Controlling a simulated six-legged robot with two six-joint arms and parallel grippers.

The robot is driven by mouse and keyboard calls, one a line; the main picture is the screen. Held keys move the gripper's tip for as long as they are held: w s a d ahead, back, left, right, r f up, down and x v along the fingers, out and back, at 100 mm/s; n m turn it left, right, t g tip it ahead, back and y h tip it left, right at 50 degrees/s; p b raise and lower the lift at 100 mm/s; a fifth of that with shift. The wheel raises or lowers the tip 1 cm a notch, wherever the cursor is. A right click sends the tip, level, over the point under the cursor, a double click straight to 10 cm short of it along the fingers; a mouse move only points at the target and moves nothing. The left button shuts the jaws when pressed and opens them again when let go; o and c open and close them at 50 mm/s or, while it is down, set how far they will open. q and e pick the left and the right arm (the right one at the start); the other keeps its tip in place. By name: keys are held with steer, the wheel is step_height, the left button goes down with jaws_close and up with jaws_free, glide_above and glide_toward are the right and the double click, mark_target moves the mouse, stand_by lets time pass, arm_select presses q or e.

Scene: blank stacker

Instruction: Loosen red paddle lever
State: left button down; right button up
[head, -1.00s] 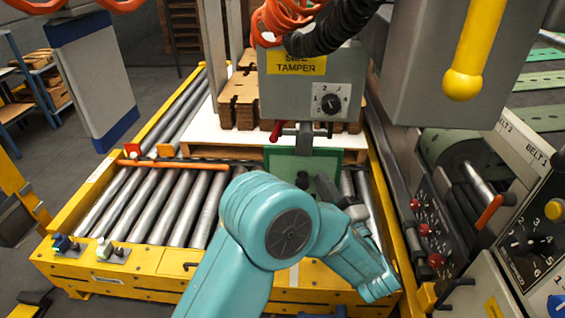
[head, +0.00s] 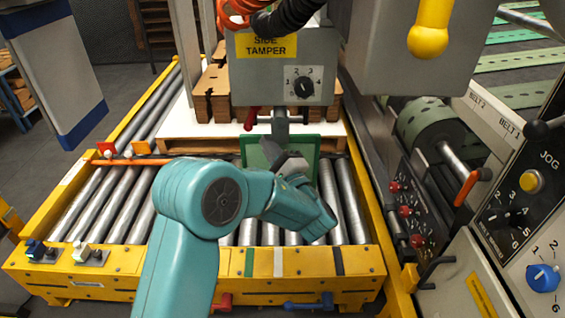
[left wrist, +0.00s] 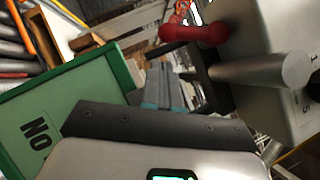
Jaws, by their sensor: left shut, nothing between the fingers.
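A red lever (head: 251,118) with a rounded paddle end sticks out at the lower left of the grey side tamper box (head: 262,82). It also shows at the top of the left wrist view (left wrist: 195,31), beside a grey cylinder. My left gripper (head: 292,163) is in front of the green-framed plate (head: 252,152), below the lever and to its right. In the left wrist view my fingers (left wrist: 165,82) are together and empty, below the lever and apart from it. My teal forearm hides part of the rollers. The right gripper is not in view.
Another red lever (head: 221,301) and a blue lever (head: 308,303) sit at the yellow conveyor's front edge. A control panel (head: 515,205) with knobs stands at the right. A grey housing with a yellow handle (head: 429,28) hangs at upper right. Open rollers (head: 118,203) lie left.

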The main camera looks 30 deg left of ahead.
mark_target(253, 113)
arm_select(q)
steer(key=shift+s+a+r, duration=0.2)
steer(key=shift+a+r, duration=0.2)
steer(key=shift+a, duration=0.1)
steer(key=shift+s+a+r, duration=0.2)
steer(key=shift+a+r, duration=0.15)
steer(key=shift+a, duration=0.15)
